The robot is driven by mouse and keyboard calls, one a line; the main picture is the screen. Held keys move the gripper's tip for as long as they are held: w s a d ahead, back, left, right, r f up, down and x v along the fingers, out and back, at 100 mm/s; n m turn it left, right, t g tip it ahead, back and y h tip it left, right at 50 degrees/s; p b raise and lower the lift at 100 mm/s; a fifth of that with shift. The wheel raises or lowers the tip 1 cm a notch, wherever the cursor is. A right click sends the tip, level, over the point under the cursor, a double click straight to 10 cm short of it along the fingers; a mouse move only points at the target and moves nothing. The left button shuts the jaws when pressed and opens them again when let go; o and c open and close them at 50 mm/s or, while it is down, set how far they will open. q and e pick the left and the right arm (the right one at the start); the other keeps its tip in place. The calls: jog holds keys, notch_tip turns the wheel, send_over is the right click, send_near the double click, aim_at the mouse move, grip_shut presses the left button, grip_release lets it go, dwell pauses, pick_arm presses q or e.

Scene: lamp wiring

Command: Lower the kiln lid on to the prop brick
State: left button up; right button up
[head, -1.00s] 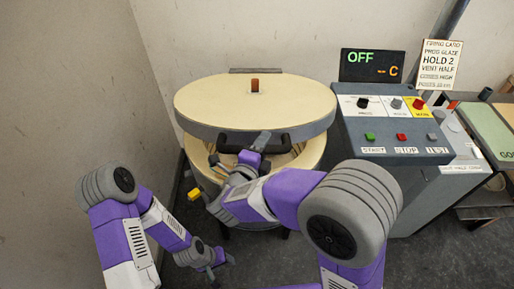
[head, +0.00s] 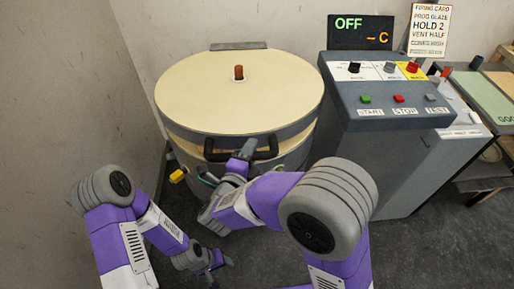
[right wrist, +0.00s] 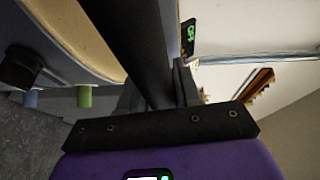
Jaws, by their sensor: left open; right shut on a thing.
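The round cream kiln lid (head: 205,88) with a grey rim lies nearly level over the kiln body (head: 290,160). A narrow gap with cream lining shows between them at the front. My right gripper (head: 243,153) is shut on the black lid handle (head: 265,154) at the lid's front; a dark bar, apparently this handle (right wrist: 140,40), crosses the right wrist view. I cannot make out the prop brick; the lid, handle and right arm cover much of the gap. My left gripper (head: 219,264) is open and empty, low in front of the kiln, apart from it.
A reddish-brown plug (head: 239,73) stands on the lid. A small yellow piece (head: 177,175) sits at the kiln's left front. The control box (head: 395,125) with buttons stands close on the right, its display (head: 360,32) reading OFF. A wall is at the left.

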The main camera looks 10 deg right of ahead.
jog(key=shift+f, duration=0.55)
jog(key=o, duration=1)
jog(key=shift+s, duration=0.1)
jog(key=shift+c, duration=0.2)
jog(key=shift+r, duration=0.1)
jog(key=p+v, duration=0.1)
jog(key=v, duration=0.6)
jog(key=shift+s, duration=0.3)
jog(key=shift+a, duration=0.15)
